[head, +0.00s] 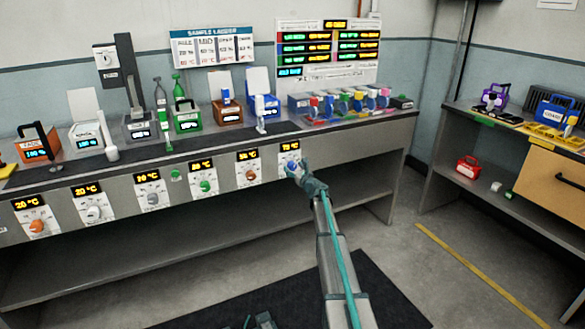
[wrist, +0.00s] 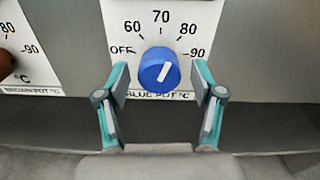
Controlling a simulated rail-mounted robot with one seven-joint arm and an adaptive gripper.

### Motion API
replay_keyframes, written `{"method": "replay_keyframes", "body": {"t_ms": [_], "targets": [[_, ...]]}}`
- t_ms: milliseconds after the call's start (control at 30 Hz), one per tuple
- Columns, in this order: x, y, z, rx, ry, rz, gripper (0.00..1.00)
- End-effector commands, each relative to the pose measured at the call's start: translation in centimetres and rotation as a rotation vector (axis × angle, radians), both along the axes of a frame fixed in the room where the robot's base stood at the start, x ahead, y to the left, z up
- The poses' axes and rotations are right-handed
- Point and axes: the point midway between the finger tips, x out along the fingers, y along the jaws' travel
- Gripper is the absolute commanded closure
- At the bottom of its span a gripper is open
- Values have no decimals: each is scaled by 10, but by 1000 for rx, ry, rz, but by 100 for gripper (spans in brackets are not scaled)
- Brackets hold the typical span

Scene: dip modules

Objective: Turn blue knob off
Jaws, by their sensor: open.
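The blue knob (wrist: 159,70) sits on a white dial plate (wrist: 190,20) marked OFF, 60, 70, 80 and 90, with a blue pot label partly hidden below it. The white pointer line on the knob slants up and to the right, between about 70 and 80. My gripper (wrist: 160,85) is open, with one finger on each side of the knob's lower half. I cannot tell whether the fingers touch it. In the head view, my gripper (head: 300,172) is at the rightmost dial plate (head: 290,147) on the bench front and largely covers the blue knob.
A brown knob (wrist: 5,65) with its own plate is to the left. More dials, such as the orange-brown knob (head: 250,175) and green knob (head: 205,186), line the bench front. Coloured pots stand on the bench top (head: 130,152). Floor space to the right is open.

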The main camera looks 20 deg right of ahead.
Motion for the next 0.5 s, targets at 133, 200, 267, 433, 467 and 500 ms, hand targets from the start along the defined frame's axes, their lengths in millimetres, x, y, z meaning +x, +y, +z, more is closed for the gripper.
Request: {"method": "replay_keyframes", "body": {"t_ms": [133,200,267,433,467,500], "targets": [[14,1,0,0,0,1,33],[16,1,0,0,0,1,33],[16,2,0,0,0,1,33],[16,2,0,-1,0,1,33],[15,2,0,-1,0,1,38],[15,2,0,-1,0,1,44]]}}
